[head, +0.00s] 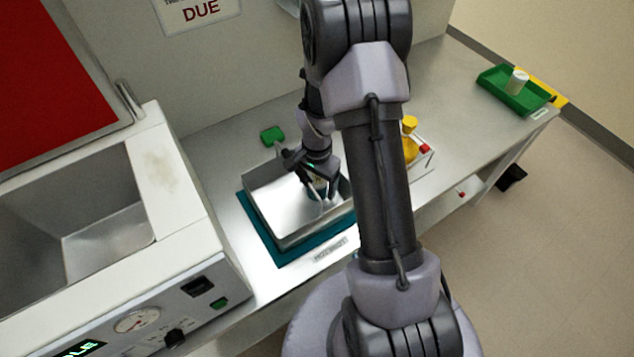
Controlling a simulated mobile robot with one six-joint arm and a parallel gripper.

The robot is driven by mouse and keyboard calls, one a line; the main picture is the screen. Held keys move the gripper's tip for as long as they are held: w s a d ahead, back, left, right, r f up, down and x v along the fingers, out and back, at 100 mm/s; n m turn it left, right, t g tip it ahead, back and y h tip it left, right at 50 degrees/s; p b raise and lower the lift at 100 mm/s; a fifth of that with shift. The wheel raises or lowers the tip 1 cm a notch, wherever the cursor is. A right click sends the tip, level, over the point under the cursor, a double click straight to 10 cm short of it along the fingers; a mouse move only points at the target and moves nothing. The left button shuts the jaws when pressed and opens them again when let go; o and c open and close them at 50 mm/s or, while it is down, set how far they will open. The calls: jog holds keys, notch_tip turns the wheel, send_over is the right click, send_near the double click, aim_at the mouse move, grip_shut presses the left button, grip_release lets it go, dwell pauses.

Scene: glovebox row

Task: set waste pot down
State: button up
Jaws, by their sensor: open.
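A small pot (319,184), which looks like the waste pot, stands inside a shallow metal tray (270,190). It is mostly hidden by my gripper, and only a bit of its pale side with a coloured band shows. My gripper (318,190) reaches down into the right part of the tray, with its open fingers around or right beside the pot. I cannot tell whether a finger touches it. The metal tray lies on a teal mat (269,246) on the steel bench.
A glovebox-like white unit (178,200) with an open chamber stands at left. A green object (272,135) lies behind the tray. Right of my arm is a white tray (424,158) with a yellow bottle (410,124). A green tray (510,95) holding a white cup (517,81) is at the far right end.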

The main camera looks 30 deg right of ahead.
notch_tip(320, 180, up, 12)
jog(key=p, duration=0.4)
jog(key=shift+r, duration=0.2)
